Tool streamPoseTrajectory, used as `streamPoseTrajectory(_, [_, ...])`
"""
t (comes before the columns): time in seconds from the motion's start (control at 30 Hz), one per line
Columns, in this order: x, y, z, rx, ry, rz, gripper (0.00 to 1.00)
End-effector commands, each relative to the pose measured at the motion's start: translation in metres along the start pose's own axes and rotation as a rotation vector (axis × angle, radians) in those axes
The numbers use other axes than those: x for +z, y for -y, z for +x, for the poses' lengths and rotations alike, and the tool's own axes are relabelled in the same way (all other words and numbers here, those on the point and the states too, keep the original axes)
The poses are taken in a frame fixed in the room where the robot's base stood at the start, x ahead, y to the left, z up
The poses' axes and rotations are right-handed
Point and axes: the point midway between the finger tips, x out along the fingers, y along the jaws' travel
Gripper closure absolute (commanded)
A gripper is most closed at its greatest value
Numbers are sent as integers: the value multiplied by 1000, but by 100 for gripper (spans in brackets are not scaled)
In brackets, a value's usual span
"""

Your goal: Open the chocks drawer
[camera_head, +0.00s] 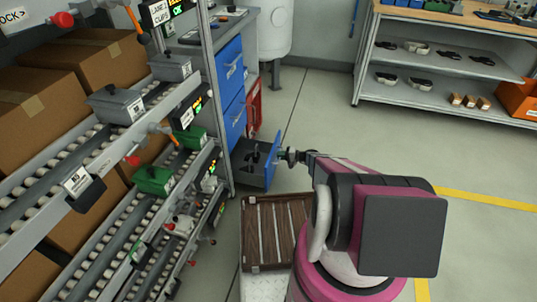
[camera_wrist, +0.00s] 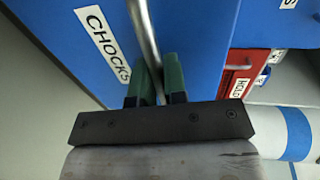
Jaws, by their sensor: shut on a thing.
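The chocks drawer (camera_head: 272,161) is the lowest one in the blue cabinet, and it stands pulled out in the head view. Dark objects lie inside it, too small to make out. In the wrist view its blue front (camera_wrist: 60,30) carries a white CHOCKS label (camera_wrist: 103,42) and a metal bar handle (camera_wrist: 145,32). My gripper (camera_wrist: 158,82) has its green fingers on either side of this bar, shut on it. In the head view my gripper (camera_head: 287,155) is at the drawer's front, where the arm hides part of it.
Two shut blue drawers (camera_head: 231,70) are above. A red HOLD unit (camera_head: 254,105) stands beside the cabinet. Roller racks with bins and cartons (camera_head: 40,110) fill the left. A brown slatted pallet (camera_head: 262,235) lies below the drawer. Open floor (camera_head: 320,110) lies to the right, before a shelf bench (camera_head: 440,75).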

Motion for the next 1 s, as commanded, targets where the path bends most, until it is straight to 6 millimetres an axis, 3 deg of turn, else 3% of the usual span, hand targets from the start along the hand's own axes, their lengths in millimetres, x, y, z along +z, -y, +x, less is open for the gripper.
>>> streamPoseTrajectory(0.1, [1,-5,-24,2,-1,1,100])
streamPoseTrajectory(0.3, [0,-11,-48,2,0,1,100])
streamPoseTrajectory(0.87, [0,-13,-59,2,2,0,100])
streamPoseTrajectory(0.9, [0,-13,-58,2,2,0,84])
streamPoseTrajectory(0.97, [0,-13,-58,2,2,0,65])
streamPoseTrajectory(1.0, [0,-13,-58,2,2,0,63])
